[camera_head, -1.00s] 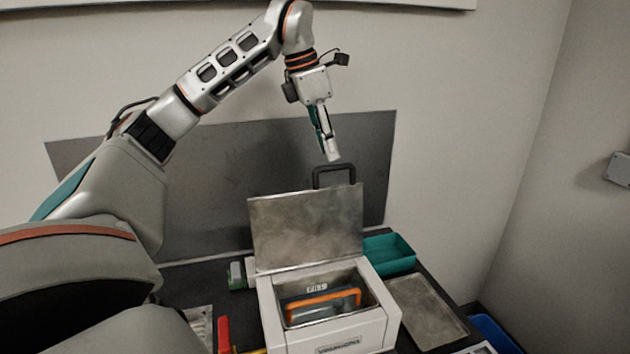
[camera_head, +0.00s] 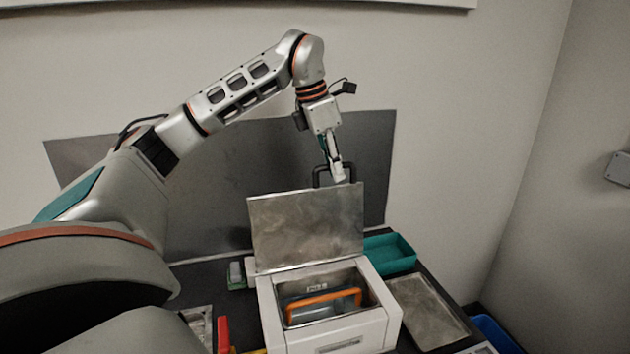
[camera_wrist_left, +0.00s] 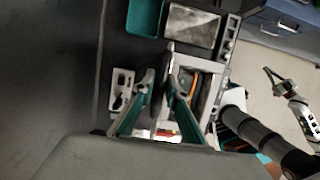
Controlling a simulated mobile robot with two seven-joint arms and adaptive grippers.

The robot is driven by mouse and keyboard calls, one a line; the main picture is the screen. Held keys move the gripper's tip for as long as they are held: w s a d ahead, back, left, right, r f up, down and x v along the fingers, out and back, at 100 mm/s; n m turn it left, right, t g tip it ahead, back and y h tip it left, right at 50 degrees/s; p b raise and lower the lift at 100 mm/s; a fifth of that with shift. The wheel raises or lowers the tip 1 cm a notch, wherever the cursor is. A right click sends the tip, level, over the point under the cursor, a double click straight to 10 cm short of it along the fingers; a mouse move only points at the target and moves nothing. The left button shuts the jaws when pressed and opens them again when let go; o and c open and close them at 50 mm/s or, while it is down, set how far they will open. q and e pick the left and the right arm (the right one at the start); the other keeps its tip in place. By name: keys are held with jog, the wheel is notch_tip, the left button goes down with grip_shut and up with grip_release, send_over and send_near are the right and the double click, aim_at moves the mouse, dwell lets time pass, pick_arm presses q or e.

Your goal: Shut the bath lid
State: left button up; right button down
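The white bath (camera_head: 330,335) stands on the dark bench, its basin uncovered, with an orange-framed rack (camera_head: 325,302) inside. Its metal lid (camera_head: 305,228) stands upright along the back edge, with a black handle (camera_head: 321,172) near its top. My left gripper (camera_head: 338,178) is above the lid's top edge, close beside the handle; whether they touch is unclear. Its two fingers (camera_wrist_left: 160,78) are apart in the left wrist view, with nothing visibly held. The bath also shows there (camera_wrist_left: 208,88). A small silver arm end at the right looks like my right gripper (camera_wrist_left: 273,80); its finger state is unclear.
A teal tray (camera_head: 398,251) and a flat metal plate (camera_head: 425,312) lie right of the bath. A small green-grey holder (camera_head: 237,275) and a red item (camera_head: 224,335) are on the left. A dark panel (camera_head: 215,170) stands behind, before the wall.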

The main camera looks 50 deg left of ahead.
pick_arm(q)
grip_shut()
jog(key=shift+s+d+r+p, duration=0.15)
jog(key=shift+s+d+p, duration=0.25)
jog(key=shift+d, duration=0.5)
jog(key=shift+s+d+r, duration=0.1)
jog(key=shift+s+d, duration=0.35)
jog(key=shift+d, duration=0.35)
jog(key=shift+s+d, duration=0.45)
jog(key=shift+d, duration=0.4)
jog(key=shift+s+d, duration=0.4)
jog(key=shift+d, duration=0.4)
jog(key=shift+s+d+f, duration=0.2)
jog(key=shift+s+d, duration=0.1)
jog(key=shift+d, duration=0.25)
jog(key=shift+s+d+f, duration=0.15)
jog(key=shift+s+d, duration=0.1)
jog(key=shift+d, duration=0.25)
jog(key=shift+s+d+f, duration=0.2)
jog(key=shift+s+d, duration=0.1)
jog(key=shift+d, duration=0.25)
jog(key=shift+d, duration=0.1)
